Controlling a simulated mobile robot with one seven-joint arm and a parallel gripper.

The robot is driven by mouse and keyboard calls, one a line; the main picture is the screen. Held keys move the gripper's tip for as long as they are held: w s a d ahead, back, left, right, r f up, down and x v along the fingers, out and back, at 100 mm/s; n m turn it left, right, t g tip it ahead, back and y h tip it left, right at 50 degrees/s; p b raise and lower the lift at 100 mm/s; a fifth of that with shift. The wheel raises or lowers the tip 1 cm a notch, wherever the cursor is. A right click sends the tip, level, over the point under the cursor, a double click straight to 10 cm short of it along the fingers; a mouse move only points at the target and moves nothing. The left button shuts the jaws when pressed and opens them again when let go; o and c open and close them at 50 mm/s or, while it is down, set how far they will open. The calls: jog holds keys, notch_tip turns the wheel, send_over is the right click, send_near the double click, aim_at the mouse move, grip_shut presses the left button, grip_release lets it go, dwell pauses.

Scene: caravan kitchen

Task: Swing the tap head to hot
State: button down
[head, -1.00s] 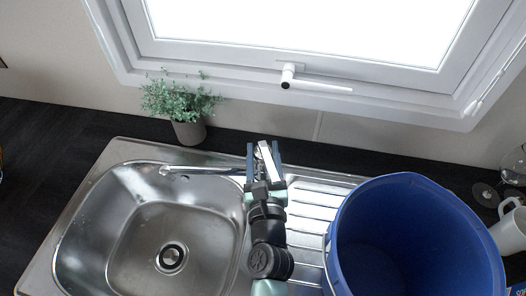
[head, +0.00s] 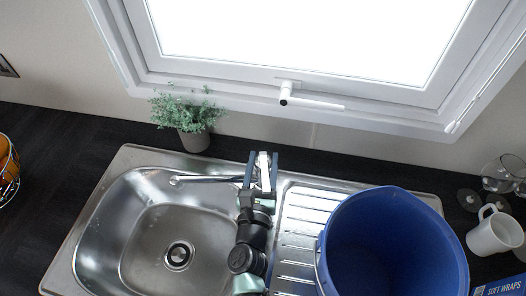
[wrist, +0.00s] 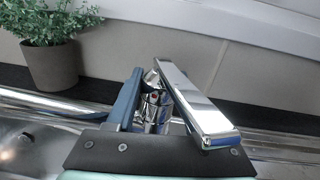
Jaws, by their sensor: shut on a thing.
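The chrome tap stands behind the sink, its spout (head: 205,179) reaching left over the basin. In the wrist view its round body (wrist: 155,108) stands upright. The tap head's flat chrome lever (wrist: 197,103) points from the body towards the wrist camera; it also shows in the head view (head: 263,172). My gripper (head: 262,158) is at the tap with one blue finger on each side of the lever, shut on it. In the wrist view my gripper (wrist: 157,80) shows its left finger clearly; the lever hides most of the right one. No hot or cold mark is readable.
A large blue bucket (head: 345,245) stands on the drainer close to the right of my arm. A potted plant (head: 194,140) is behind the sink, left of the tap. The window handle (head: 310,101) is above. A white mug (head: 490,235) and glasses (head: 497,172) are far right.

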jog(key=shift+a+m+g+h+p, duration=0.1)
jog(key=shift+m+g+h+p, duration=0.2)
jog(key=shift+m+h+p, duration=0.95)
jog(key=shift+m+g+h+b, duration=0.55)
jog(key=shift+h+b, duration=0.2)
jog(key=shift+h, duration=1.1)
jog(key=shift+c, duration=1.4)
grip_release()
jog(key=shift+d+y, duration=0.2)
jog(key=shift+y, duration=0.2)
